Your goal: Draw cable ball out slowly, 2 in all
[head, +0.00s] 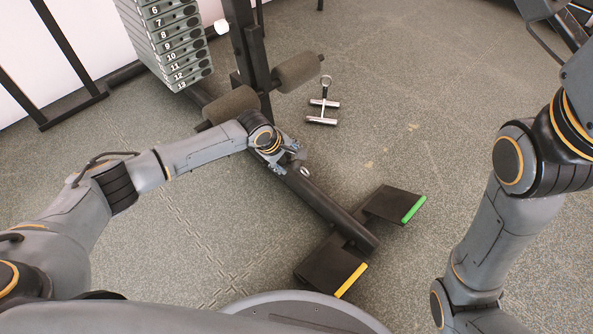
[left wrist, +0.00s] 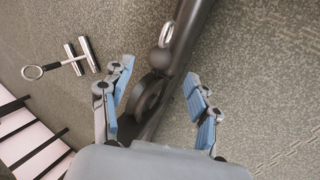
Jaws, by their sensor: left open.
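My left gripper (head: 292,155) is over the black floor beam (head: 330,205) of the weight machine. In the left wrist view its two blue-padded fingers (left wrist: 160,80) are apart. Between them is a dark round piece (left wrist: 148,97), which looks like a pulley or the cable ball; I cannot tell which. No contact with it shows. A small metal ring (head: 304,171) is at the beam just beyond the gripper; it also shows in the left wrist view (left wrist: 166,33). The cable itself cannot be made out. My right gripper is out of view.
A chrome handle (head: 323,112) lies on the floor behind. The numbered weight stack (head: 175,45) and foam rollers (head: 298,71) stand at the back. Two foot plates, one green-edged (head: 388,203) and one yellow-edged (head: 328,266), are at the beam's front end.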

